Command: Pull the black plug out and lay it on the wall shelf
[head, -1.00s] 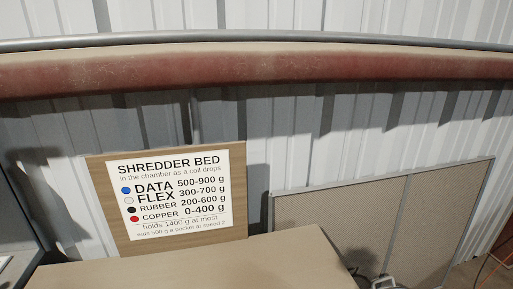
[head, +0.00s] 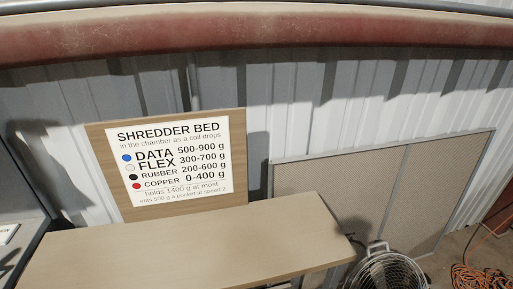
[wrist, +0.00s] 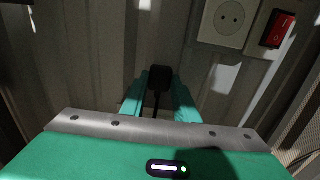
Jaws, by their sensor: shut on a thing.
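In the wrist view, the black plug (wrist: 160,77) is between the teal fingertips of my gripper (wrist: 160,88), which is shut on it. A black cord runs back from the plug between the fingers. A white wall socket (wrist: 228,20) shows at the upper right, its two holes bare. The plug is apart from this socket, to its lower left in the picture. My gripper is not in the head view. I cannot make out the wall shelf in either view.
A red switch (wrist: 278,29) is right of the socket.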

